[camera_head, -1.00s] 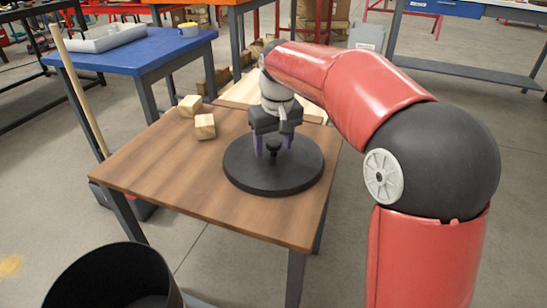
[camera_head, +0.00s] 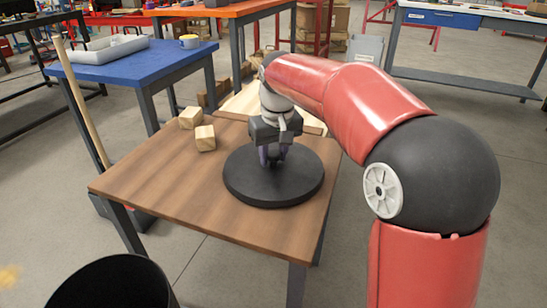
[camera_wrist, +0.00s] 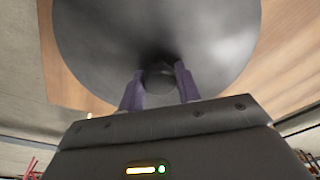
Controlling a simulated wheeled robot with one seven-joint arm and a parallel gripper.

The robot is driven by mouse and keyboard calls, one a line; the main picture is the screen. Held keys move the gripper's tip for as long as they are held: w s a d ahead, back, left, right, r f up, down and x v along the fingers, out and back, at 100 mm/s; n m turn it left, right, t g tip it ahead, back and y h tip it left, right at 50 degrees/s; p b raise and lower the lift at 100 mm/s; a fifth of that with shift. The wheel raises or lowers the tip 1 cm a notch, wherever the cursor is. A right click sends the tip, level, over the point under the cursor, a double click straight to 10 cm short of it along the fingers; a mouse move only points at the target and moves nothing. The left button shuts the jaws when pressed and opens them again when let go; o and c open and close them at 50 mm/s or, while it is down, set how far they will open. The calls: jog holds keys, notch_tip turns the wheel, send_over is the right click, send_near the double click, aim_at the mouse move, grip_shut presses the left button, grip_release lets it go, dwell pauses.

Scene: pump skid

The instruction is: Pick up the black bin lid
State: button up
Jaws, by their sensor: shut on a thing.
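The black bin lid (camera_head: 247,187) is a round dark disc with a knob at its centre, lying on the wooden table. My gripper (camera_head: 273,156) is above its middle, pointing down, with its purple fingers closed on the knob. In the wrist view the lid (camera_wrist: 100,35) fills the upper middle, and the fingers of my gripper (camera_wrist: 160,80) stand on either side of the knob (camera_wrist: 158,77). The head view does not clearly show a gap between the lid and the table; the lid looks flat on it.
Two wooden blocks (camera_head: 205,138) sit at the wooden table's (camera_head: 160,187) far left corner. An open black bin (camera_head: 110,285) stands on the floor in front. The table's left front is clear.

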aim_at(273, 152)
notch_tip(273, 152, up, 20)
jog(key=p, duration=0.5)
jog(key=shift+f+p, duration=0.2)
jog(key=shift+p, duration=0.1)
